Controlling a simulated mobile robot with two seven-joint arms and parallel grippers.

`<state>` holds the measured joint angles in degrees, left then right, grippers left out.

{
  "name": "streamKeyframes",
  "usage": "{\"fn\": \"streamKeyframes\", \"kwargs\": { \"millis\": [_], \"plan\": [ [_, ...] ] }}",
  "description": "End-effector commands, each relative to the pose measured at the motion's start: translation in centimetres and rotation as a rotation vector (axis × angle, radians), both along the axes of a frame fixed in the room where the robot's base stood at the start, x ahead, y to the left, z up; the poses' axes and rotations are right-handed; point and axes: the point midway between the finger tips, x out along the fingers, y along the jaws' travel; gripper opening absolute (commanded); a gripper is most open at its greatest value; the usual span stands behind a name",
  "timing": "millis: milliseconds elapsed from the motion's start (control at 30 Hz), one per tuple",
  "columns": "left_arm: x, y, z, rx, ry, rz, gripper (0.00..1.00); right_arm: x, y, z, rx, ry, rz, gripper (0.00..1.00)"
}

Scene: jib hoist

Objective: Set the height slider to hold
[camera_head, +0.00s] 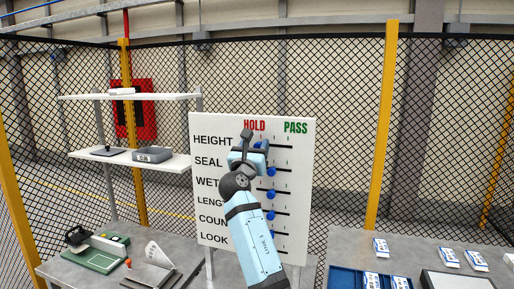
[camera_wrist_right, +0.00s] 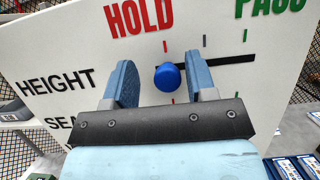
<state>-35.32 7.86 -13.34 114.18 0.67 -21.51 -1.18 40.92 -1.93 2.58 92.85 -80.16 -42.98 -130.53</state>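The white board (camera_head: 300,180) carries rows of labels and sliders, with red HOLD and green PASS at the top. The height slider's blue knob (camera_wrist_right: 168,77) is on the HEIGHT row, at the left part of its dark slot, in line with the red tick under HOLD. My right gripper (camera_wrist_right: 163,82) is open, with one finger left and one right of the knob; small gaps show on both sides. In the head view the right gripper (camera_head: 252,146) partly hides this knob. My left gripper is not in view.
Blue knobs of lower rows, such as the SEAL knob (camera_head: 271,171), sit below the gripper. Shelves (camera_head: 130,160) stand left of the board. A left table (camera_head: 65,268) holds devices; a right table (camera_head: 420,255) holds a blue tray (camera_head: 345,279) and labelled packets.

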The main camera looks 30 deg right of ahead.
Motion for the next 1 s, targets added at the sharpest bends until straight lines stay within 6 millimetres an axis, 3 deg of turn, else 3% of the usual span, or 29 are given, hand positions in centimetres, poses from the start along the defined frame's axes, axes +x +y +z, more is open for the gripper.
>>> {"fn": "streamKeyframes", "kwargs": {
  "millis": [367,800,1000],
  "plan": [
    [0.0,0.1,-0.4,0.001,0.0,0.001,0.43,-0.7,0.8,-0.7,0.002,0.001,0.0,0.51],
    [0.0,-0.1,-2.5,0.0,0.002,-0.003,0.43,-6.2,7.4,-4.4,0.001,0.002,0.001,0.51],
    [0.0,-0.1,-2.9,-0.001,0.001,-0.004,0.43,-7.8,9.2,-5.2,0.001,0.001,0.001,0.51]
  ]
}}
